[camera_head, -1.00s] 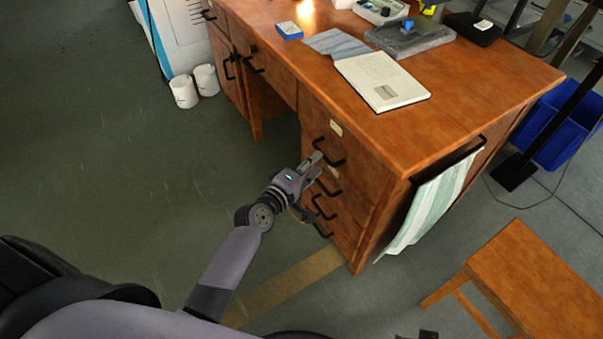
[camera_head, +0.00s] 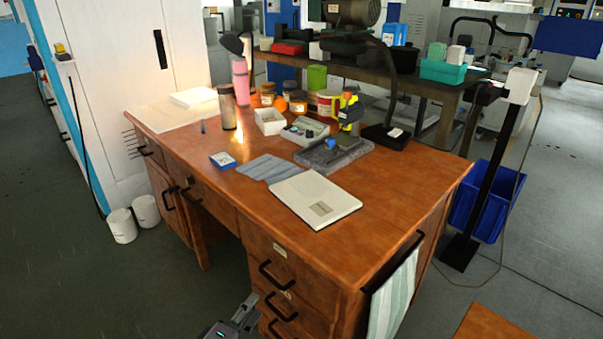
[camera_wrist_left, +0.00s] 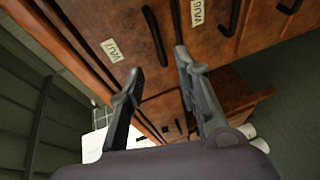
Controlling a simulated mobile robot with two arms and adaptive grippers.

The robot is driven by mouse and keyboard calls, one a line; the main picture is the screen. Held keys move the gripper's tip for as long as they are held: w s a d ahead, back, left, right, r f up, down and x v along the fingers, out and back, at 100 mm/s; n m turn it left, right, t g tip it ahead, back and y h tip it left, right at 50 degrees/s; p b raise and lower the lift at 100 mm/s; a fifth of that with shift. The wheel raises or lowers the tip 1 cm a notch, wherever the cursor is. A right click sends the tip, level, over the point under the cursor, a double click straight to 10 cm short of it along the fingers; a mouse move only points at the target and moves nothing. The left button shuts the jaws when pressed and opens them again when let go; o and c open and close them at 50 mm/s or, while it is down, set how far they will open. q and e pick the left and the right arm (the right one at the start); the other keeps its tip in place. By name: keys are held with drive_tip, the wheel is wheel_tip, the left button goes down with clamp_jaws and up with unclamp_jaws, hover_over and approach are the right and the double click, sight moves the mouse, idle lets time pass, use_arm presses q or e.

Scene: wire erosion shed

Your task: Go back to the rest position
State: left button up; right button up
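My left gripper (camera_head: 243,314) shows at the bottom edge of the head view, in front of the wooden desk's drawers. In the left wrist view its two fingers (camera_wrist_left: 158,75) are apart with nothing between them, so it is open and empty. The drawer fronts with black handles (camera_wrist_left: 155,36) lie beyond the fingertips. The desk (camera_head: 330,255) shows its drawers shut in the head view. My right gripper is not in view.
A book (camera_head: 314,198), a grey cloth and several jars stand on the desk top. A striped towel (camera_head: 393,300) hangs at its right end. A blue bin (camera_head: 487,200) stands to the right, a wooden stool (camera_head: 487,322) at the lower right.

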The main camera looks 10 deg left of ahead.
use_arm(q)
drive_tip(key=s+d+f+m+g+y, duration=0.1)
drive_tip(key=s+f+m+g+y, duration=0.1)
drive_tip(key=s+f+m+g, duration=1.25)
drive_tip(key=s+a+f+p, duration=0.2)
drive_tip(key=s+f+p, duration=0.2)
drive_tip(key=s, duration=0.5)
drive_tip(key=s+a+f+m+y+p, duration=0.1)
drive_tip(key=s+a+f+p, duration=0.1)
drive_tip(key=s+f+p, duration=0.3)
drive_tip(key=s+a+f+m+y+p, duration=0.1)
drive_tip(key=s+f+p, duration=0.3)
drive_tip(key=s+p, duration=0.5)
drive_tip(key=s+a, duration=0.1)
drive_tip(key=s, duration=0.4)
drive_tip(key=shift+a+f, duration=0.3)
drive_tip(key=shift+f, duration=0.05)
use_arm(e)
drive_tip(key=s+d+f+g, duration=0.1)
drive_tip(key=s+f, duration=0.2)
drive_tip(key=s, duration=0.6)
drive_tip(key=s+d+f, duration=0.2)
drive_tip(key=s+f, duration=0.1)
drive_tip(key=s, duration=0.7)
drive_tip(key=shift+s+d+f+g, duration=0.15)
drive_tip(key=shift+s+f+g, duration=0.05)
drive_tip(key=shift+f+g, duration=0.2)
use_arm(q)
drive_tip(key=shift+t, duration=0.25)
drive_tip(key=shift+w, duration=0.1)
